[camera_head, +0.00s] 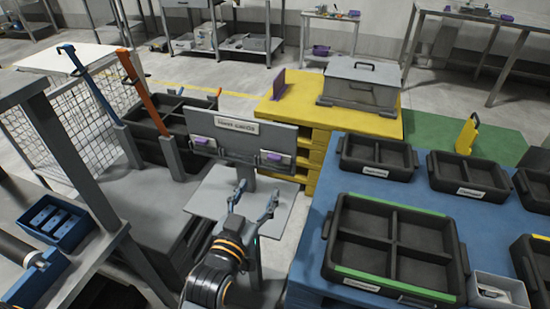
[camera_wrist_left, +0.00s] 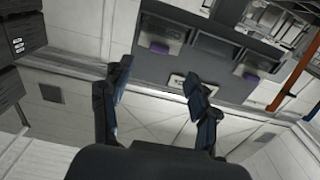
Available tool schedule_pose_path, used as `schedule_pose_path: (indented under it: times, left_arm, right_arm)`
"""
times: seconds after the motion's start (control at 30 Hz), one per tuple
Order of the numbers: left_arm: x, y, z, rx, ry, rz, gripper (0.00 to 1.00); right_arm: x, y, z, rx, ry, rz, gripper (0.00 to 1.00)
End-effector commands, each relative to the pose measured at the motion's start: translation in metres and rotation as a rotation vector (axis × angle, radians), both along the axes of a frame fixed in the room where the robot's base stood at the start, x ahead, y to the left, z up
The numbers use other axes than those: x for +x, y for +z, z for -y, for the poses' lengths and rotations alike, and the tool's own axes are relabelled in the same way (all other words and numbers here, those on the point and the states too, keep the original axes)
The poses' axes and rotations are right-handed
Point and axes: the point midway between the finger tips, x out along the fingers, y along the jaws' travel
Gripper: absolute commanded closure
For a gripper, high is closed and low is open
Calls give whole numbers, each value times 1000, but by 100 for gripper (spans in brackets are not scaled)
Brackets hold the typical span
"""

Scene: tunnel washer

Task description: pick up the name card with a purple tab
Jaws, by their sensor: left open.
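A grey upright board (camera_head: 244,140) carries two pale name cards with purple tabs. One card (camera_head: 203,147) is at its left and the other (camera_head: 277,161) at its right. Both cards also show in the left wrist view, one card (camera_wrist_left: 163,36) near the top and the other (camera_wrist_left: 257,66) to its right. My left gripper (camera_head: 254,203) is open and empty, in front of and below the board, apart from both cards. In the wrist view its two fingers (camera_wrist_left: 158,88) are spread wide. My right gripper is not in view.
A grey plate (camera_head: 205,200) lies below the board. A blue table (camera_head: 312,250) with black divided trays (camera_head: 338,215) stands at the right. A yellow pallet (camera_head: 385,125) with a grey lidded box (camera_head: 360,82) is behind.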

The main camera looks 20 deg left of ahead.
Motion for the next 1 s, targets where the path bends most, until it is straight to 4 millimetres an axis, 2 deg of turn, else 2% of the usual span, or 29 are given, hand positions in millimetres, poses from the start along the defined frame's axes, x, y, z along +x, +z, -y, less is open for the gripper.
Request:
schedule_pose_path:
  times: [0.03, 0.2, 0.47, 0.7, 0.83, 1.0]
  left_arm:
    - [12, 2, 0, 0, 0, 2, 40]
    - [38, 1, 2, 0, -1, 0, 40]
    - [56, 1, 2, -1, -1, -2, 40]
    - [91, 2, 3, -2, -1, -1, 40]
    - [100, 1, 3, -2, -1, -1, 40]
    - [100, 1, 3, -1, -1, -2, 40]
  right_arm:
    - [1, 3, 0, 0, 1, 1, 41]
    - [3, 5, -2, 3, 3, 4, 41]
    - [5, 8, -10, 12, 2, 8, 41]
    - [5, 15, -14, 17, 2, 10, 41]
    - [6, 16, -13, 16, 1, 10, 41]
    - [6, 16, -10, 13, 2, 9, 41]
